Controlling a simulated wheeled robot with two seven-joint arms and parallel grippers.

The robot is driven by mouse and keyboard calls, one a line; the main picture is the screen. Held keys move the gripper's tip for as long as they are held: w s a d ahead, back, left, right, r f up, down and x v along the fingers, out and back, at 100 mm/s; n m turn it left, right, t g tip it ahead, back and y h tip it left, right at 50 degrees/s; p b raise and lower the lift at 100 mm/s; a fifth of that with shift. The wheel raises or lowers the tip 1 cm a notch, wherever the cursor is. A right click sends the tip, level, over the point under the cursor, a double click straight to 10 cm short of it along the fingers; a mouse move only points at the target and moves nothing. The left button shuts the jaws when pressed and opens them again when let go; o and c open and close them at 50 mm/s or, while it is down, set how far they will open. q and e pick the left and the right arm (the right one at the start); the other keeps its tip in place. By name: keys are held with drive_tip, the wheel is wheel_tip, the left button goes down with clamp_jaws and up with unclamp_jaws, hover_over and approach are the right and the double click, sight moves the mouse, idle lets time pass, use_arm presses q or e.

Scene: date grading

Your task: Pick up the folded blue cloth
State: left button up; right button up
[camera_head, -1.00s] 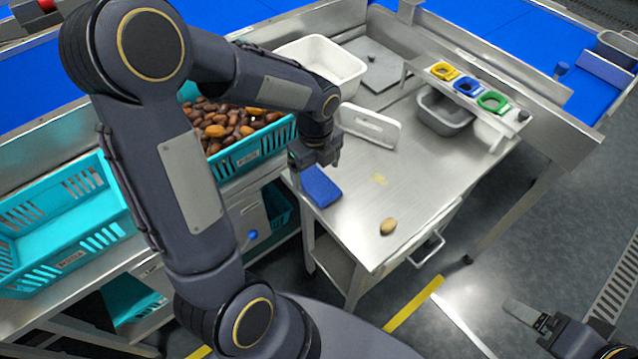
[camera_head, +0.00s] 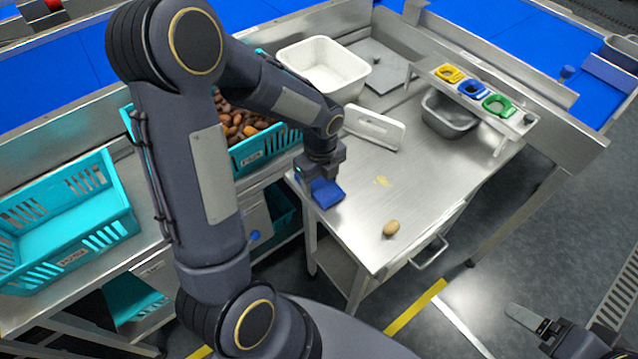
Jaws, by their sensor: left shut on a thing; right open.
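The folded blue cloth (camera_head: 327,194) is at the left front corner of the steel table (camera_head: 352,224). My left gripper (camera_head: 321,179) points down onto the cloth and is shut on it. The gripper hides the back part of the cloth. I cannot tell whether the cloth is clear of the table top. My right gripper (camera_head: 528,318) is at the lower right, over the floor, away from the table, open and empty.
A brown date (camera_head: 391,228) lies near the table's front edge. A teal crate of dates (camera_head: 262,153) is left of the table. Yellow, blue and green rings sit on a raised shelf (camera_head: 513,122).

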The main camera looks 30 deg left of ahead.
sight(320, 183)
use_arm(q)
drive_tip(key=shift+r, duration=0.15)
drive_tip(key=shift+r, duration=0.25)
wheel_tip(320, 183, up, 2)
drive_tip(key=shift+w+r, duration=0.1)
drive_tip(key=shift+r, duration=0.05)
drive_tip(key=s+d+r, duration=0.2)
drive_tip(key=r, duration=0.1)
drive_tip(key=s+d+r+p, duration=0.1)
drive_tip(key=r, duration=0.1)
drive_tip(key=shift+r, duration=0.15)
drive_tip(key=s+d+r, duration=0.4)
drive_tip(key=s+d, duration=0.3)
drive_tip(key=shift+r, duration=0.35)
